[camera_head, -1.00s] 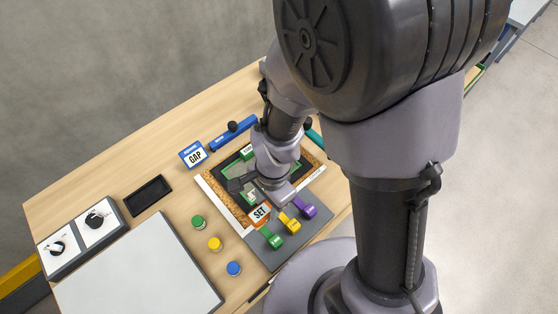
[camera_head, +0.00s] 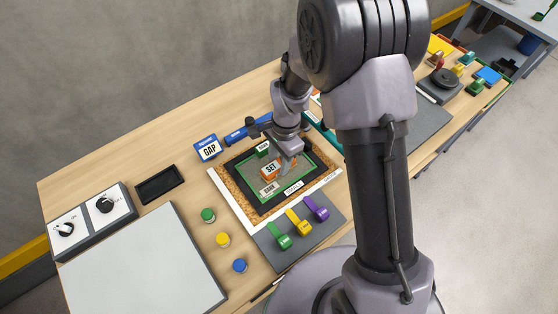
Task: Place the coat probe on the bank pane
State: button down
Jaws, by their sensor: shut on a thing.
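My gripper (camera_head: 286,155) is over the framed tray, shut on an orange block (camera_head: 271,170) with a white SET label. I cannot read "coat" on it, so I take it as the probe only by its place in my jaws. Under it lies a greenish pane (camera_head: 299,169) inside a black and cork frame (camera_head: 237,190). A white label that seems to read BANK (camera_head: 269,188) lies by the pane's near edge. I cannot tell whether the block touches the pane. My wrist hides part of the pane's far side.
A small green labelled block (camera_head: 263,148) stands at the frame's far side. A blue GAP block (camera_head: 208,147) and black tray (camera_head: 160,185) are left. Green, yellow and purple handled tools (camera_head: 298,222) lie on a grey mat in front. Green, yellow and blue knobs (camera_head: 223,239) stand left of it.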

jog(key=c, duration=1.3)
grip_release()
jog(key=shift+f, duration=0.2)
jog(key=o, duration=0.4)
jog(key=shift+o, duration=0.2)
jog(key=shift+r, duration=0.1)
